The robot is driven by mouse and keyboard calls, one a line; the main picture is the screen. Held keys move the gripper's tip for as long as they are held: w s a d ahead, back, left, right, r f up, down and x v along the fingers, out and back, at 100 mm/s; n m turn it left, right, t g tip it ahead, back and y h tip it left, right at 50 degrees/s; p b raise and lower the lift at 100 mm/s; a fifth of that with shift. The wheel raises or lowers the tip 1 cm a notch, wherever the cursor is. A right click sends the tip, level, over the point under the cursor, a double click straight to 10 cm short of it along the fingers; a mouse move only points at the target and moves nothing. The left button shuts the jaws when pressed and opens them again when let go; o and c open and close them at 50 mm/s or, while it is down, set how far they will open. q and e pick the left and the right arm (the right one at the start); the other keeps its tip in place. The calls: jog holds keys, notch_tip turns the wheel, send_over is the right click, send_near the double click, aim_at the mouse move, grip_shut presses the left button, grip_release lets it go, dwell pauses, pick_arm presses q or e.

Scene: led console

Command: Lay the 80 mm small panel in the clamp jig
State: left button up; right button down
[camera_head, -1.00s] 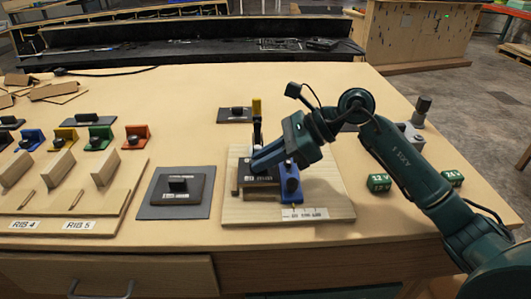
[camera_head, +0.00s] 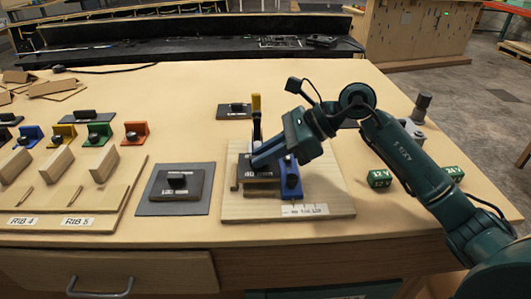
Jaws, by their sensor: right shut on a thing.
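The clamp jig is a light wooden board (camera_head: 240,207) with a yellow-tipped upright clamp (camera_head: 256,105) at its back, a blue block (camera_head: 290,180) and a white scale strip (camera_head: 305,210) at its front. The dark 80 mm small panel (camera_head: 260,174), with its label partly readable, is low over the jig, left of the blue block. My right gripper (camera_head: 268,158) is shut on the panel from the right and above, hiding part of it. Whether the panel touches the jig floor I cannot tell. My left gripper is out of view.
Another dark panel (camera_head: 234,111) lies behind. Two green 12 V and 24 V blocks (camera_head: 380,179) stand right. Coloured holders (camera_head: 99,133) and rib boards fill the left.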

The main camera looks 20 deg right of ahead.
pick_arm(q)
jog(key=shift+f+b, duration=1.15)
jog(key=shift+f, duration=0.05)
pick_arm(e)
jog(key=shift+f, duration=1.1)
jog(key=c, duration=1.3)
grip_release()
jog(key=shift+c, duration=0.2)
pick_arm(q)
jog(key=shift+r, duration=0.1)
pick_arm(e)
jog(key=shift+d, duration=0.15)
pick_arm(q)
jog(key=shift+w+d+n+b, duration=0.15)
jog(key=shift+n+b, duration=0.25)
jog(key=shift+b, duration=0.4)
pick_arm(e)
jog(key=v, duration=1.3)
